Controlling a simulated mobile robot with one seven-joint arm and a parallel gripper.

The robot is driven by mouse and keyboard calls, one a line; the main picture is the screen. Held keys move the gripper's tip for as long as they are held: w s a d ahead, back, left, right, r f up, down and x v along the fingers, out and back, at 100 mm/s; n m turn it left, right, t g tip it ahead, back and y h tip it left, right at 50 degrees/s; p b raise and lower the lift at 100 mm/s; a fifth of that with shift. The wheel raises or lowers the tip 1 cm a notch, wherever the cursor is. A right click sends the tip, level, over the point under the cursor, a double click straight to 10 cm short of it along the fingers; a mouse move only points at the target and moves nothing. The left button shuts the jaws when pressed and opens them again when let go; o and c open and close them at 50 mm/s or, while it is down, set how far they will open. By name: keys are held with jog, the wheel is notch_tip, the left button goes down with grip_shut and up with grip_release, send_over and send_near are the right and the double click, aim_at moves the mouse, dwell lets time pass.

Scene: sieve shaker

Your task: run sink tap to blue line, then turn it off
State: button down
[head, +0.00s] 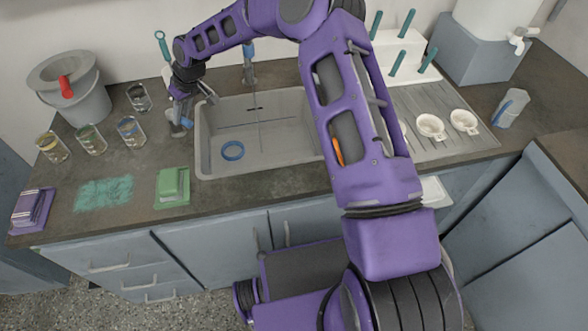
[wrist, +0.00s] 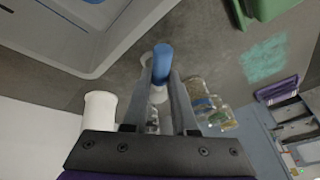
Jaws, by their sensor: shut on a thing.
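The grey sink (head: 205,140) is set in the dark counter. A tap (head: 249,70) with a blue part stands behind it, and a thin vertical streak (head: 258,130) hangs below it into the basin; it looks like water. I cannot make out a blue line or water level. My gripper (head: 188,108) is at the sink's left edge, pointing down. In the wrist view my gripper (wrist: 160,88) has its fingers shut on a blue handle (wrist: 162,62) on a pale round base. That handle also shows in the head view (head: 186,123), partly hidden by my gripper.
A blue ring (head: 232,151) lies in the sink. Glass beakers (head: 131,131) and a grey bucket (head: 85,98) stand left of my gripper. Right are a drainer with white cups (head: 431,126) and a jug (head: 510,108).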

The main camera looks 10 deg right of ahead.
jog(key=shift+w+d+n+g, duration=0.2)
jog(key=shift+w+n+g, duration=0.3)
jog(key=shift+n, duration=0.75)
jog(key=shift+w+d+n+g, duration=0.25)
jog(key=shift+w+n+g, duration=0.25)
jog(key=shift+n, duration=0.7)
jog(key=shift+w+d+n+g, duration=0.2)
jog(key=shift+w+n+g, duration=0.3)
jog(key=shift+n, duration=0.75)
dwell(4.3)
